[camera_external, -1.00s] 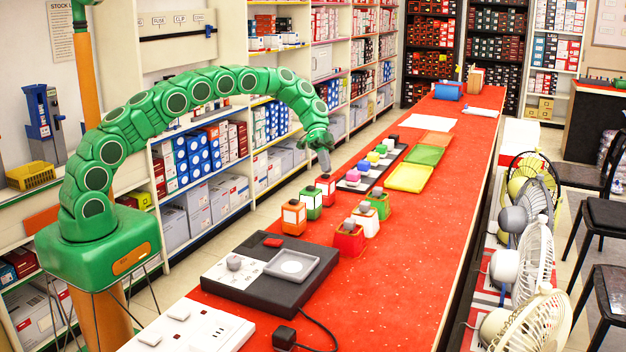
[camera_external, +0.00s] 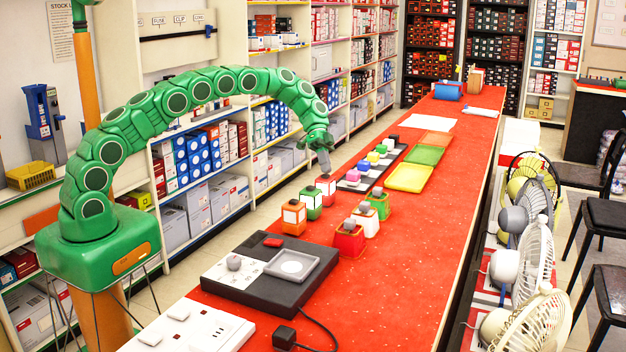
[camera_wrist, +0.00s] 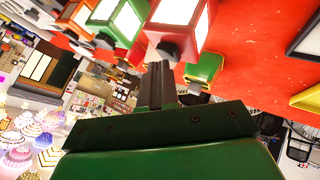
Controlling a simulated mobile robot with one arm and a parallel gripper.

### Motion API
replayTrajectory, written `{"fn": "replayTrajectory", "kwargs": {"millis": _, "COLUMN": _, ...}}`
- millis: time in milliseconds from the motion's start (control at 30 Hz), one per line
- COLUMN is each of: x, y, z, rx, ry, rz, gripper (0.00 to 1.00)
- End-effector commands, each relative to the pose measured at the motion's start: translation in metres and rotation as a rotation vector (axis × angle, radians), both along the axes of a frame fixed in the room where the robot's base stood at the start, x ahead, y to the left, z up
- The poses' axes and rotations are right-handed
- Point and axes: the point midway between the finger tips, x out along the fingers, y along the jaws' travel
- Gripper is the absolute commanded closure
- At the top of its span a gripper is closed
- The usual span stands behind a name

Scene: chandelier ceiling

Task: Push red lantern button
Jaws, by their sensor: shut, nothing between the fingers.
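The red lantern (camera_external: 326,189), a small red box with a pale panel, stands on the red counter at the far end of a row with a green lantern (camera_external: 311,204) and an orange lantern (camera_external: 293,218). My gripper (camera_external: 325,172) points down right above the red lantern, its fingers shut and empty. In the wrist view the red lantern (camera_wrist: 180,14) has a dark button (camera_wrist: 167,50) at its end, and my fingertips (camera_wrist: 160,66) are at or very close to it. I cannot tell whether they touch or whether the button is pressed in.
Beside the row stand a red box (camera_external: 349,243), a white box (camera_external: 366,226) and a green box (camera_external: 380,207), each with a grey top. A tray of coloured blocks (camera_external: 352,186) lies just beyond. A dark panel (camera_external: 262,288) lies nearer. The counter's right side is clear.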

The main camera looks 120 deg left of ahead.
Motion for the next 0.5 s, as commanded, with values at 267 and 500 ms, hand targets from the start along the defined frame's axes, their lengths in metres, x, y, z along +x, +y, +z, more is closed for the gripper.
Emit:
{"fn": "replayTrajectory", "kwargs": {"millis": 267, "x": 0.0002, "y": -0.0004, "z": 0.0108, "rx": 0.000, "ry": -0.001, "rz": -0.001, "gripper": 1.00}}
{"fn": "replayTrajectory", "kwargs": {"millis": 500, "x": 0.0000, "y": -0.0002, "z": 0.0109, "rx": 0.000, "ry": 0.000, "rz": 0.000, "gripper": 1.00}}
